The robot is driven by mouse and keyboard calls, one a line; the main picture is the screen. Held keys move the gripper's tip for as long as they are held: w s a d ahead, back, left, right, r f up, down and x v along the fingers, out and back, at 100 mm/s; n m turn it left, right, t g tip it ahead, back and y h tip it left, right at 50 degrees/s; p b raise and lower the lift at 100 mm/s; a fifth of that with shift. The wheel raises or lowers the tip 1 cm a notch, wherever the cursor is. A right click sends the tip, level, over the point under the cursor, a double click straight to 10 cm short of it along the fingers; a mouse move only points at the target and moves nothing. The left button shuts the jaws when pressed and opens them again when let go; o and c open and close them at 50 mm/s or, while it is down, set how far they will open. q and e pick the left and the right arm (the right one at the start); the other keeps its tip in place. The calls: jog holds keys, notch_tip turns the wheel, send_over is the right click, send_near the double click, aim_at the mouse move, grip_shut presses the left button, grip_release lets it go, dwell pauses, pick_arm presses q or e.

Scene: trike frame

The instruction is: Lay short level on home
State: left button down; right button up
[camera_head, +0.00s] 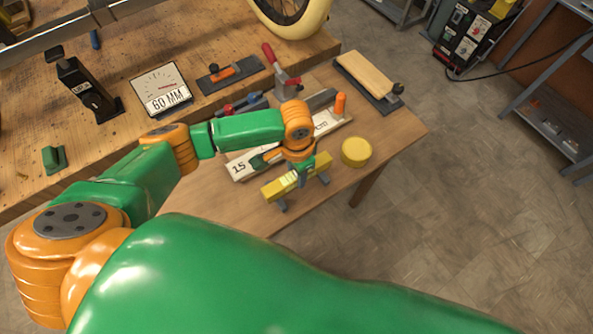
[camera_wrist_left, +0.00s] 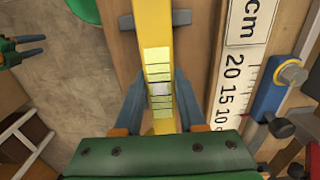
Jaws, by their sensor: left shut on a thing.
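The short level is a yellow bar (camera_head: 272,191) with a pale vial section; it also shows in the left wrist view (camera_wrist_left: 160,58). My left gripper (camera_head: 301,172) is over its middle, shut on it, with a blue-grey finger on each side (camera_wrist_left: 160,103). A blue-grey crosspiece (camera_wrist_left: 181,18) sits behind the bar toward its far end in the wrist view. Grey pieces also stick out below the bar in the head view. Whether the bar touches the crosspiece is unclear. My right gripper (camera_wrist_left: 32,46) shows at the wrist view's left, open and empty.
A white ruler board (camera_head: 240,171) lies just behind the level. A yellow round tub (camera_head: 356,152) stands to its right. A red-handled clamp (camera_head: 281,72) and a wooden block on a dark base (camera_head: 368,76) are farther back. The table's front edge is close.

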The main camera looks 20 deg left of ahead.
pick_arm(q)
jog(key=shift+f, duration=0.35)
jog(key=shift+c, duration=2.1)
grip_release()
jog(key=shift+r, duration=0.1)
notch_tip(320, 180, up, 7)
jog(key=shift+s, duration=0.1)
